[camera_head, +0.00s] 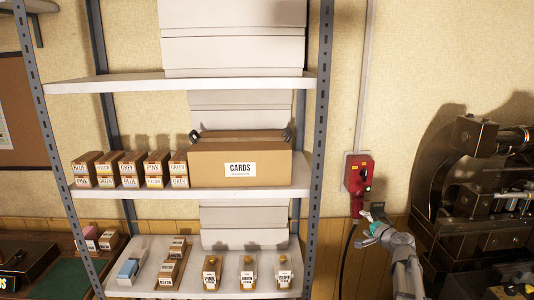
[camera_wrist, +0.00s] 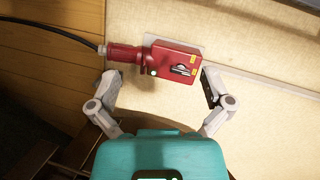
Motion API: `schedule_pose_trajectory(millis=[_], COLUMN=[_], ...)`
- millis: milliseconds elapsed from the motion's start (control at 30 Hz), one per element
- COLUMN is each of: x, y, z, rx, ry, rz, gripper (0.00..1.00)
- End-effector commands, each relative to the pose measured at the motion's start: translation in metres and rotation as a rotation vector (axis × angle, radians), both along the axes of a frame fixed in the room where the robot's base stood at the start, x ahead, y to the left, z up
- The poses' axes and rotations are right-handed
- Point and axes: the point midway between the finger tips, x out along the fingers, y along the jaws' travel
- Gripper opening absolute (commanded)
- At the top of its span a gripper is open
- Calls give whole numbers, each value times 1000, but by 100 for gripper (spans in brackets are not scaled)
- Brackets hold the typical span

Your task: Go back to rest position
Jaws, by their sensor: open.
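My gripper (camera_head: 372,218) is at the lower right in the head view, just below a red wall-mounted box (camera_head: 357,172). In the wrist view my gripper (camera_wrist: 158,82) has its two fingers spread wide and nothing between the pads. The red box also shows in the wrist view (camera_wrist: 172,62), ahead of the fingers, with a dark lever or switch, yellow labels and a small lit spot. The right finger's tip is close to the box; I cannot tell whether it touches.
A metal shelf rack (camera_head: 321,110) with a CARDS box (camera_head: 215,168) and small labelled boxes stands left of my arm. A dark cast machine (camera_head: 470,215) stands close on the right. A black cable (camera_head: 346,255) hangs below the red box.

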Motion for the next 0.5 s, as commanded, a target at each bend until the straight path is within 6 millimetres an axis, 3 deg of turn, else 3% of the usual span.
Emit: schedule_pose_trajectory(millis=[33,300,500], x=[-8,-64,-120], y=[18,111,155], z=[-9,-73,-122], rx=[-37,-317,-531], ry=[24,224,406], rz=[44,339,540], gripper=[100,100,100])
